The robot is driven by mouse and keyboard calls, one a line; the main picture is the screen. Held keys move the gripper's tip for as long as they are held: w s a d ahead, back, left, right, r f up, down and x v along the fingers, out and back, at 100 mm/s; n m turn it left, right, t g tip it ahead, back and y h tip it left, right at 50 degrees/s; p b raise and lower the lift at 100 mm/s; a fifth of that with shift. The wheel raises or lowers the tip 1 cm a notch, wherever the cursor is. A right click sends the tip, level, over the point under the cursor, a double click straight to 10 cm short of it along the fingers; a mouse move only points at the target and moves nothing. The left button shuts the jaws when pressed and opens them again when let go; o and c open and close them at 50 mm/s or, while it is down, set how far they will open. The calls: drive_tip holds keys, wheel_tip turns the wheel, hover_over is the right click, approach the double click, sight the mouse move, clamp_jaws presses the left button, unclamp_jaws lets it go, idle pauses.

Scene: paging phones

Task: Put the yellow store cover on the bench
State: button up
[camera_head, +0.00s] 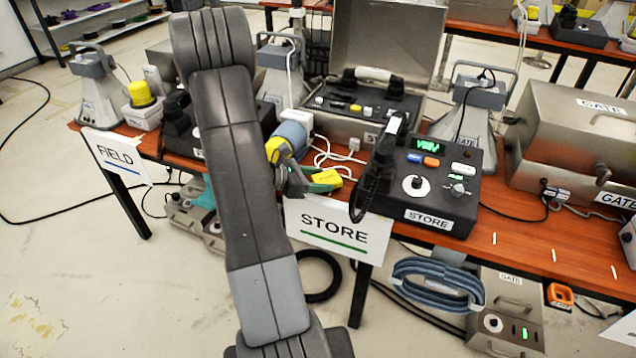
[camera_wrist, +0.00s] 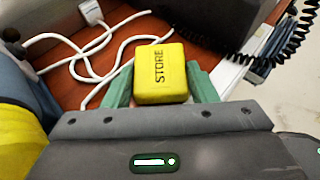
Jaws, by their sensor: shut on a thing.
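The yellow store cover (camera_wrist: 160,72) is a small block with STORE printed on its top. It is between the green fingers of my gripper (camera_wrist: 161,86), which is shut on it. In the head view the cover (camera_head: 328,177) and my gripper (camera_head: 318,185) are over the front edge of the wooden bench (camera_head: 520,235), above the STORE sign. The control box labelled STORE (camera_head: 445,215) stands on the bench just to their right. I cannot tell whether the cover touches the bench top.
White cables (camera_wrist: 75,62) lie on the bench beyond the cover. A black handset (camera_head: 385,165) with a coiled cord hangs close to the right of my gripper. An open metal case (camera_head: 375,115) stands behind. The FIELD sign (camera_head: 115,158) is at the left bench edge.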

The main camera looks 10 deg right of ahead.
drive_tip(key=shift+f, duration=0.3)
drive_tip(key=shift+f, duration=0.1)
drive_tip(key=shift+f, duration=0.15)
drive_tip(key=o, duration=1)
drive_tip(key=shift+r, duration=0.35)
drive_tip(key=p+v, duration=0.1)
drive_tip(key=v, duration=1.1)
